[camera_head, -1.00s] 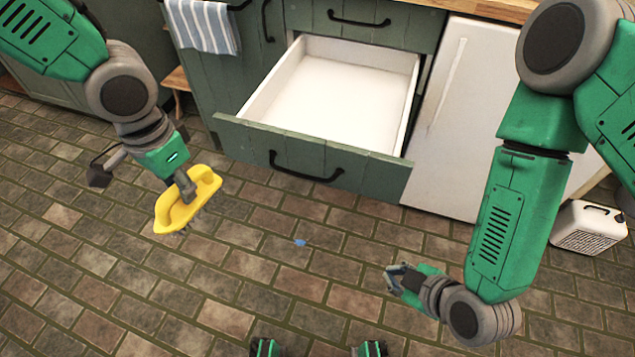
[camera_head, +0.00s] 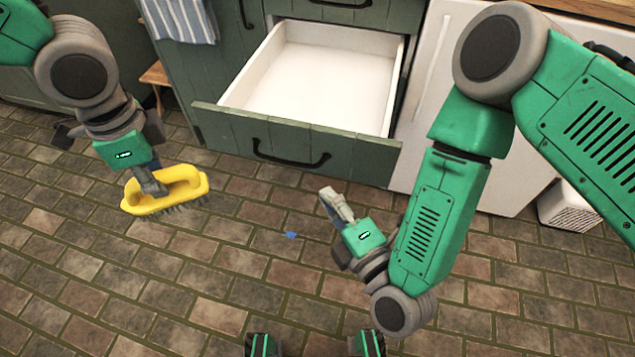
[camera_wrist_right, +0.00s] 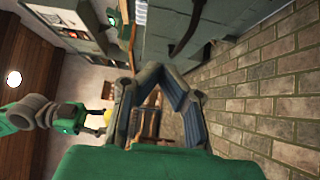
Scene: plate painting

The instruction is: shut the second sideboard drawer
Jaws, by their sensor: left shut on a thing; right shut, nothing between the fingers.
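The second sideboard drawer (camera_head: 222,122) is pulled far out below a shut upper drawer (camera_head: 335,10). Its white inside is empty, and its green front carries a black bar handle (camera_head: 291,157). My right gripper (camera_head: 330,194) is shut and empty, in front of the drawer's right part and apart from it. In the right wrist view its fingers (camera_wrist_right: 168,72) show at the middle, with a dark handle on a green front above them. My left gripper (camera_head: 150,183) is shut on a yellow scrubbing brush (camera_head: 182,186), bristles down, left of the drawer and above the floor.
A white appliance (camera_head: 436,95) stands right of the drawer, and a white box-like container (camera_head: 568,207) sits on the floor beyond it. A striped towel (camera_head: 186,20) hangs at the left.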

